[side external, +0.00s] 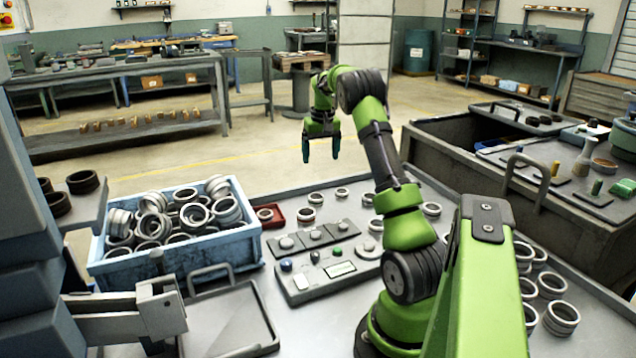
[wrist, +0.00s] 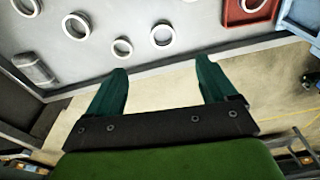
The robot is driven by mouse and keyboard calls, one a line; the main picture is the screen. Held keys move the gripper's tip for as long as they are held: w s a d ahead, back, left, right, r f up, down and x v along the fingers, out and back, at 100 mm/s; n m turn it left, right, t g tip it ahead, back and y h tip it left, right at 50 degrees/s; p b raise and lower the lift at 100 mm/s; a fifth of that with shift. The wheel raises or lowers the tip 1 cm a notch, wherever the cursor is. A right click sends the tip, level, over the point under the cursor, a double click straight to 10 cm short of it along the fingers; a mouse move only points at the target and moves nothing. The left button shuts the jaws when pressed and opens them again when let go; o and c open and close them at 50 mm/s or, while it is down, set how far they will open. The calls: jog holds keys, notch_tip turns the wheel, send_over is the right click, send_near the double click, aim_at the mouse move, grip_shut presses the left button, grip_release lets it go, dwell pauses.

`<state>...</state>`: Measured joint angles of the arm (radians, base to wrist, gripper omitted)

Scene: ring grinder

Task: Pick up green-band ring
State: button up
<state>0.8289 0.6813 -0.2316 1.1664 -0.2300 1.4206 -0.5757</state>
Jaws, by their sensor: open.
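No ring shows a green band that I can make out. Small loose rings lie on the grey table (side external: 300,335), among them a ring (side external: 315,198) near its far edge and another ring (side external: 306,215) nearer the red tray. In the wrist view, pale rings lie beyond the fingers, such as one ring (wrist: 162,35) near the table edge and another ring (wrist: 76,25) to the left. My gripper (side external: 321,153) is open and empty, raised near the far table edge. In the wrist view its teal fingers (wrist: 163,66) are spread with nothing between them.
A blue crate (side external: 180,258) full of rings stands at left. A red tray (side external: 278,217) holding a ring is beside it. A button panel (side external: 325,277) sits mid-table. More rings (side external: 562,317) lie at right. A dark bin (side external: 570,205) stands beyond the table's right side.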

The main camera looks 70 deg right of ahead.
jog(key=r, duration=0.2)
jog(key=n, duration=0.1)
send_over(316, 193)
jog(key=s+a, duration=0.1)
jog(key=a, duration=0.2)
notch_tip(316, 193, down, 12)
jog(key=shift+d, duration=0.15)
jog(key=f, duration=0.5)
jog(key=shift+d, duration=0.3)
jog(key=shift+w, duration=0.1)
jog(key=shift+c, duration=0.3)
jog(key=c, duration=1.1)
jog(key=shift+r, duration=0.1)
jog(key=shift+c, duration=0.2)
